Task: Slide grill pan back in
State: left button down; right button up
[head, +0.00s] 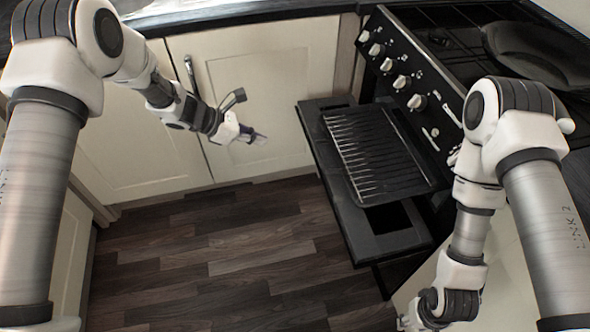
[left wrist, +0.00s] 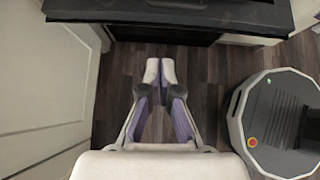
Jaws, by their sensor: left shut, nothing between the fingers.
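The grill pan, a dark tray with a wire rack (head: 375,150), sticks out of the cooker's grill opening in the head view. It lies above the lowered black grill door (head: 390,241). My left gripper (head: 259,138) is shut and empty, to the left of the pan and apart from it, in front of the cream cupboards. In the left wrist view its fingertips (left wrist: 160,69) meet over the floor, short of a dark edge (left wrist: 170,16) at the top. My right gripper is at the bottom of the head view (head: 412,320), mostly hidden by its own arm.
The cooker (head: 415,85) has a row of knobs above the grill opening and a hob on top with a dark pan (head: 540,55). Cream cupboard doors (head: 255,85) stand behind my left gripper. The wood floor (head: 230,260) is clear.

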pick_arm(q)
jog(key=d+x, duration=0.1)
jog(key=x, duration=0.6)
jog(key=s+d+r+x, duration=0.1)
jog(key=x, duration=0.6)
jog(key=shift+s+d, duration=0.15)
jog(key=shift+s, duration=0.05)
pick_arm(e)
jog(key=shift+s+f, duration=0.25)
jog(key=shift+f, duration=0.5)
pick_arm(q)
jog(key=shift+d, duration=0.1)
